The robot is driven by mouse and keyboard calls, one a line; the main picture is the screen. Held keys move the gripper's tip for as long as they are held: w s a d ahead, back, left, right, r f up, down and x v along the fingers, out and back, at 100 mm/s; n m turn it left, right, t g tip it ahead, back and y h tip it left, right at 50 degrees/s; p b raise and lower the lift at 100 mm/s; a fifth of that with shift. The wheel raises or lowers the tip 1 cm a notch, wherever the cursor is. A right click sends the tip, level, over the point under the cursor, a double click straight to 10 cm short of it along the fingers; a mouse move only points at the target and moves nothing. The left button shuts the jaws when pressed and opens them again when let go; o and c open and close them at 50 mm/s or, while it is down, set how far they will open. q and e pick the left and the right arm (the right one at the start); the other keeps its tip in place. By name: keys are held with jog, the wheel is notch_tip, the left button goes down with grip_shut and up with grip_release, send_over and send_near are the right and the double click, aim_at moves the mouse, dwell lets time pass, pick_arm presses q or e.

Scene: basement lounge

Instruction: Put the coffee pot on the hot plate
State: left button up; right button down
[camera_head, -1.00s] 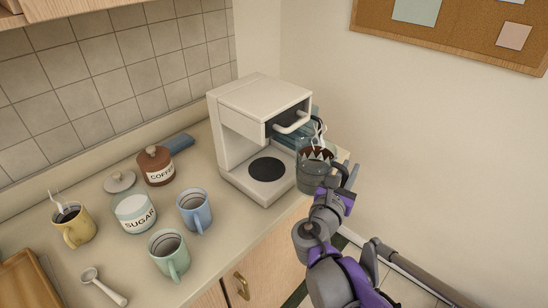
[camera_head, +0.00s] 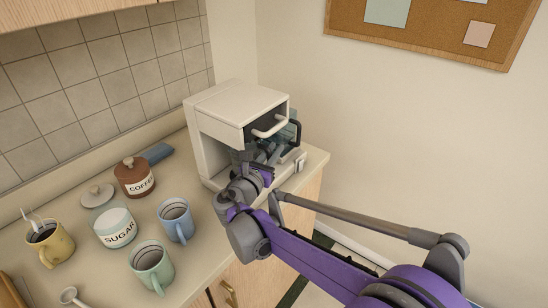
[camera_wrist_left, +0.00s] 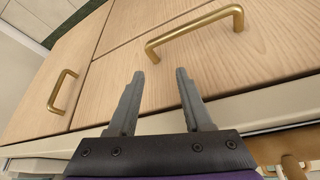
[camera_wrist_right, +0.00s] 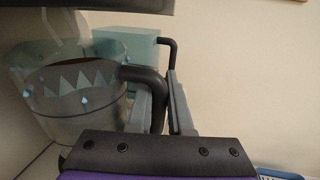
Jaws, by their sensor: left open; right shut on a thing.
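The white coffee maker (camera_head: 238,102) stands on the counter by the wall. Its black round hot plate is hidden behind my right gripper (camera_head: 258,165), which is at the machine's open front. The glass coffee pot (camera_wrist_right: 75,92), with a dark band and pale zigzag, shows in the right wrist view. My right gripper (camera_wrist_right: 165,105) is shut on its dark handle (camera_wrist_right: 150,85). In the head view the pot is mostly hidden by the gripper, so I cannot tell whether it touches the plate. My left gripper (camera_wrist_left: 157,95) is open and empty before the cabinet fronts.
A teal clear container (camera_head: 290,133) with a dark handle stands beside the machine. A blue mug (camera_head: 176,220), green mug (camera_head: 152,265), sugar jar (camera_head: 115,228) and coffee jar (camera_head: 134,177) stand to the left. Brass handles (camera_wrist_left: 195,30) stick out from the cabinet.

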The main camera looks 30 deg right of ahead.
jog(key=shift+f, duration=1.1)
jog(key=shift+f, duration=0.15)
jog(key=c, duration=0.8)
grip_release()
jog(key=shift+c, duration=0.2)
